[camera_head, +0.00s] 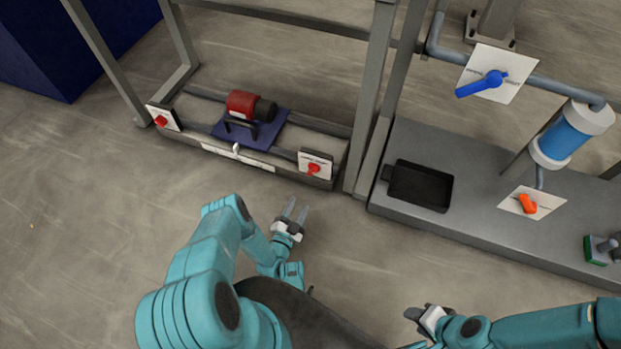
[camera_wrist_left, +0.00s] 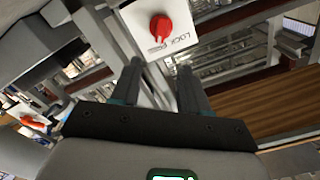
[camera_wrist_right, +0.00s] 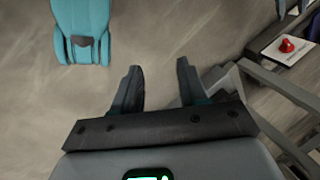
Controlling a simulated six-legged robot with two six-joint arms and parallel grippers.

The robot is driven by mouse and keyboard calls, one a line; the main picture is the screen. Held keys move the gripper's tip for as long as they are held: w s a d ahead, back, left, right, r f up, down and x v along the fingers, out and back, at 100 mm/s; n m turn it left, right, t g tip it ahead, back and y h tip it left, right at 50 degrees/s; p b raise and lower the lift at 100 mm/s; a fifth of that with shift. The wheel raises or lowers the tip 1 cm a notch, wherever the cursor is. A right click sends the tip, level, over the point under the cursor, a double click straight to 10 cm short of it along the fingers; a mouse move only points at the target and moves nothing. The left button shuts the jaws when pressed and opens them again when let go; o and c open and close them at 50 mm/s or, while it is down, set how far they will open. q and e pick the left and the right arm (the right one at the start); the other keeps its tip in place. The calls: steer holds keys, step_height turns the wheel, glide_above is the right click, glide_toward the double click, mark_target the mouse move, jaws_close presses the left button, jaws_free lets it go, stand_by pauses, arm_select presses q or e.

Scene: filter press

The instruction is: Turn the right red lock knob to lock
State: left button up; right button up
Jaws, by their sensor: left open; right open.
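The right red lock knob (camera_head: 313,169) sits on a white plate (camera_head: 318,158) at the right end of the low frame. My left gripper (camera_head: 296,209) is open and empty, below and left of that knob in the head view, apart from it. In the left wrist view a red knob (camera_wrist_left: 160,27) on a white plate with the word LOCK (camera_wrist_left: 180,42) shows beyond the open fingers (camera_wrist_left: 160,75). My right gripper (camera_head: 415,316) is open and empty over the floor, farther from the knob. Its open fingers (camera_wrist_right: 158,82) also show in the right wrist view.
Another red knob (camera_head: 160,121) is at the frame's left end. A red and black motor (camera_head: 248,106) stands on a blue plate between them. A grey bench at right holds a black tray (camera_head: 420,187), a blue-handled valve (camera_head: 482,84) and an orange handle (camera_head: 527,203). Floor is clear in front.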

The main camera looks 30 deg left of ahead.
arm_select(q)
steer(key=b+x, duration=0.5)
steer(key=x, duration=0.8)
steer(key=shift+a, duration=0.1)
jaws_close()
arm_select(e)
steer(key=w+f+t, duration=0.1)
steer(key=w+f, duration=0.3)
steer(key=f, duration=0.1)
steer(key=shift+d+f+t, duration=0.25)
steer(key=shift+d+t, duration=0.05)
steer(key=shift+d, duration=0.1)
